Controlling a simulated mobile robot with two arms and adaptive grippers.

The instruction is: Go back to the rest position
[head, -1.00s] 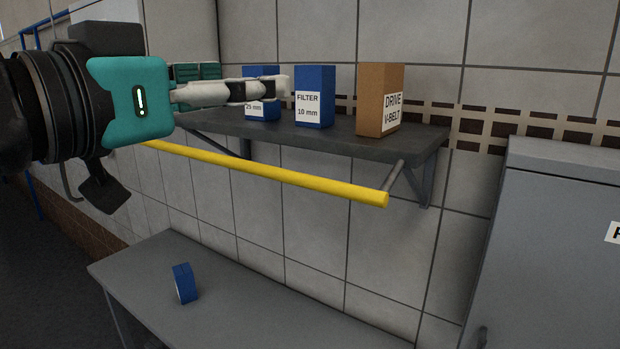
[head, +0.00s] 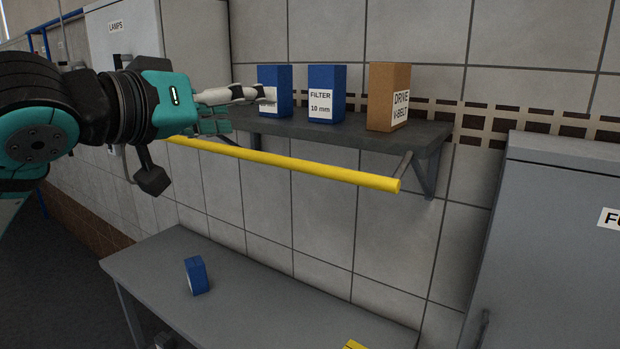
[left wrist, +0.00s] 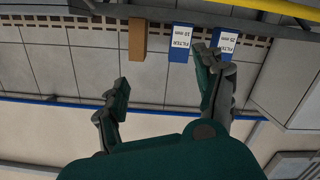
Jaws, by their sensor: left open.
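My left gripper (head: 250,105) is open and empty, in front of the left part of the wall shelf. Its fingers point right in the head view, and a fingertip overlaps the left blue box (head: 278,80) in the picture. Whether they touch cannot be told there. In the left wrist view, the two fingers (left wrist: 165,75) are spread apart with nothing between them; the boxes appear beyond, upside down. My right gripper is not in view.
The dark shelf (head: 345,133) also holds a blue 10 mm filter box (head: 326,85) and a brown drive V-belt box (head: 381,95). A yellow rail (head: 300,170) runs along its front. A blue item (head: 195,276) lies on the grey bench (head: 250,300) below. A grey cabinet (head: 550,240) stands right.

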